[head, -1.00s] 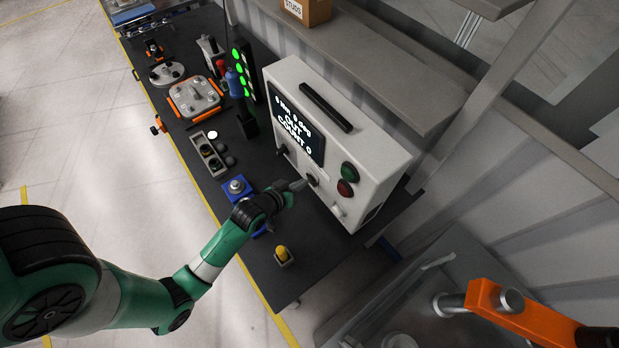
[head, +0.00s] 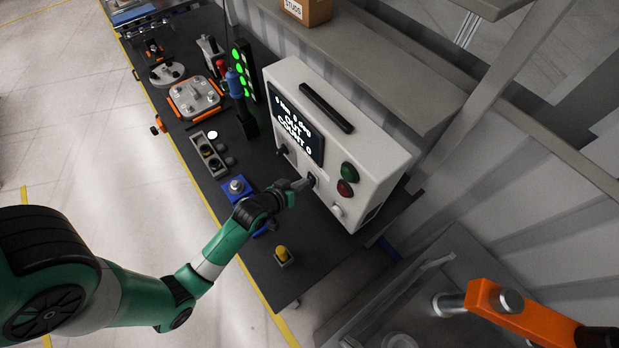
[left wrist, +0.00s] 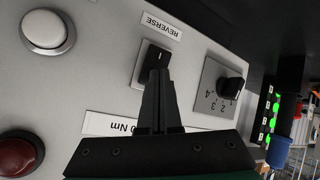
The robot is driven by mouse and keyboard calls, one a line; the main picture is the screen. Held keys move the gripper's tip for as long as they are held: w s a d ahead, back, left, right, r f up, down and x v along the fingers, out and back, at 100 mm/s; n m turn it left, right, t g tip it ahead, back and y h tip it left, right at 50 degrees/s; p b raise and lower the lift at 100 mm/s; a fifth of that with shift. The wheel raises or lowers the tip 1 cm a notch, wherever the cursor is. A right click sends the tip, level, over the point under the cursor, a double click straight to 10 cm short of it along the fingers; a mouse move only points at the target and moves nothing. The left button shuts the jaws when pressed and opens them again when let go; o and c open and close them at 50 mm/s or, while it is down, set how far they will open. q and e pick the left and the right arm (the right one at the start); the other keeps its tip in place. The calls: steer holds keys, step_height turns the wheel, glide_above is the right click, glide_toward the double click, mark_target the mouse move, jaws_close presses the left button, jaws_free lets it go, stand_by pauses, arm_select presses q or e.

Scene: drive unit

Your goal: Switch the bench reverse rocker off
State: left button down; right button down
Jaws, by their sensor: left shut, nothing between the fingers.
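The reverse rocker (left wrist: 155,60) is a black switch on a light plate under the REVERSE label (left wrist: 161,25) in the left wrist view. My left gripper (left wrist: 160,76) is shut and empty, with its tips over the rocker's lower part; I cannot tell whether they touch it. In the head view my left gripper (head: 300,184) reaches the front face of the white control box (head: 375,140). The fingers partly hide the rocker there. The rocker's tilt is hard to make out. My right gripper is not in view.
A rotary selector (left wrist: 228,88), a white button (left wrist: 46,30) and a red button (left wrist: 20,150) flank the rocker. A yellow button (head: 282,253) and a blue fixture (head: 238,190) stand on the dark bench.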

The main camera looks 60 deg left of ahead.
arm_select(q)
steer(key=shift+s+d+f, duration=0.1)
steer(key=shift+s, duration=0.6)
steer(key=shift+s+d+f+p, duration=0.15)
steer(key=shift+s+p, duration=0.05)
steer(key=shift+s, duration=0.6)
steer(key=shift+s+d+f+p, duration=0.1)
steer(key=shift+s+p, duration=0.05)
steer(key=shift+s, duration=0.7)
steer(key=shift+s+d+f+p, duration=0.15)
steer(key=shift+s+p, duration=0.05)
steer(key=shift+s, duration=0.6)
